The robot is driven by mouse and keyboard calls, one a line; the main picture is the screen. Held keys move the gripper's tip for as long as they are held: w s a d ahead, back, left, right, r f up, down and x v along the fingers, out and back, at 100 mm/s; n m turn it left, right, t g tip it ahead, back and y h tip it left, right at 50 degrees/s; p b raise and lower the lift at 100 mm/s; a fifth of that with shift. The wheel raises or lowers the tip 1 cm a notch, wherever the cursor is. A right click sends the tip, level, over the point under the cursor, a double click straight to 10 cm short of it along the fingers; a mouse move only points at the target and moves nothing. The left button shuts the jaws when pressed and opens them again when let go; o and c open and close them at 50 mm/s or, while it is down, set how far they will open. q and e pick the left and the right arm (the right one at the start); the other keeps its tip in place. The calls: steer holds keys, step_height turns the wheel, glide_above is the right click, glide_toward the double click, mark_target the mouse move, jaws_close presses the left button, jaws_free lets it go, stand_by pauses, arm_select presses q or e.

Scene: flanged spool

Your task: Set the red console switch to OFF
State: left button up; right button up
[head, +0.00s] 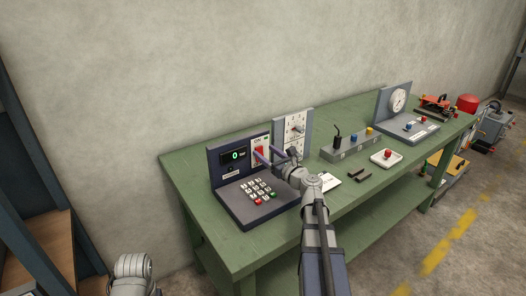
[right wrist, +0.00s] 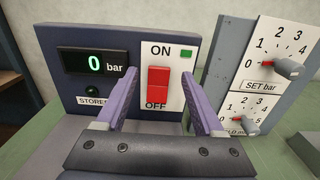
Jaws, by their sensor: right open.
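The red console switch (right wrist: 158,88) is a rocker on a white plate on the upright panel of the dark blue console (head: 216,175), with ON printed above and OFF below. In the right wrist view a small green lamp (right wrist: 187,51) sits beside ON. The switch also shows in the head view (head: 259,152), partly behind my gripper. My right gripper (right wrist: 164,84) is open and empty in front of the panel, its two purple fingers on either side of the switch. I cannot tell whether they touch the panel. My left gripper is not in view.
The console display (right wrist: 94,63) reads 0 bar. A grey dial panel (right wrist: 262,75) stands close on the right. Farther right on the green bench (head: 187,166) are a button box (head: 350,147), a red button on a white base (head: 387,157) and a gauge stand (head: 394,103).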

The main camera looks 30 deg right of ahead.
steer(key=shift+w+a, duration=0.1)
steer(key=shift+w, duration=1)
steer(key=shift+c, duration=0.3)
jaws_close()
